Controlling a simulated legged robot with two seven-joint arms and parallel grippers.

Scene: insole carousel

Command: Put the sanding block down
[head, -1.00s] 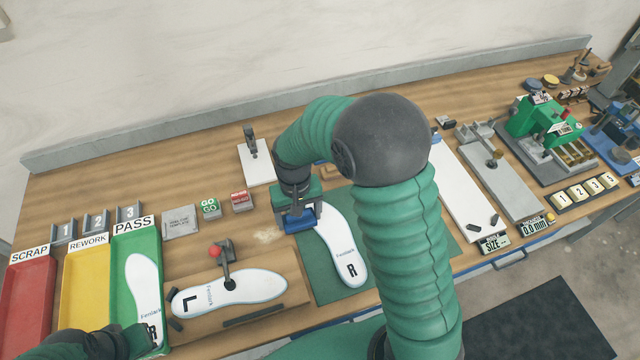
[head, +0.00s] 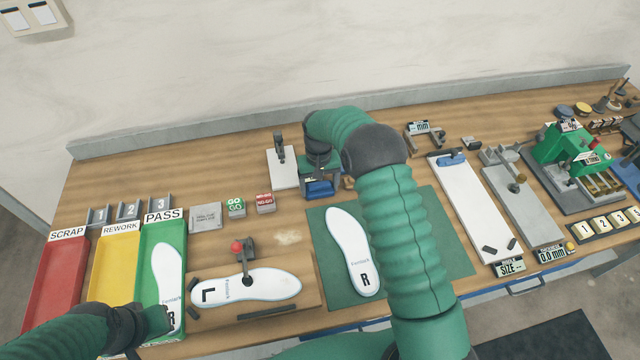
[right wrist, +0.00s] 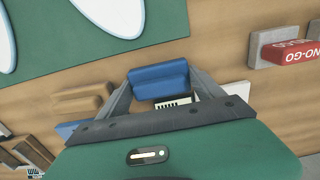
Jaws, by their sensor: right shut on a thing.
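The blue sanding block (head: 321,189) is in my right gripper (head: 320,180), near the back of the bench, just beyond the green mat. In the right wrist view the blue block (right wrist: 160,78) sits between the two grey fingers, which are shut on it. I cannot tell whether the block touches the bench. My left gripper (head: 158,322) is at the lower left, by the insole in the green PASS tray (head: 150,238); its fingers are too hidden to tell open from shut.
A white board with a dark clamp (head: 283,168) stands just left of my right gripper. A small tan block (right wrist: 84,101) lies beside it. An R insole (head: 348,250) lies on the green mat (head: 430,225). GO (head: 236,206) and NO-GO (head: 265,200) blocks stand to the left.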

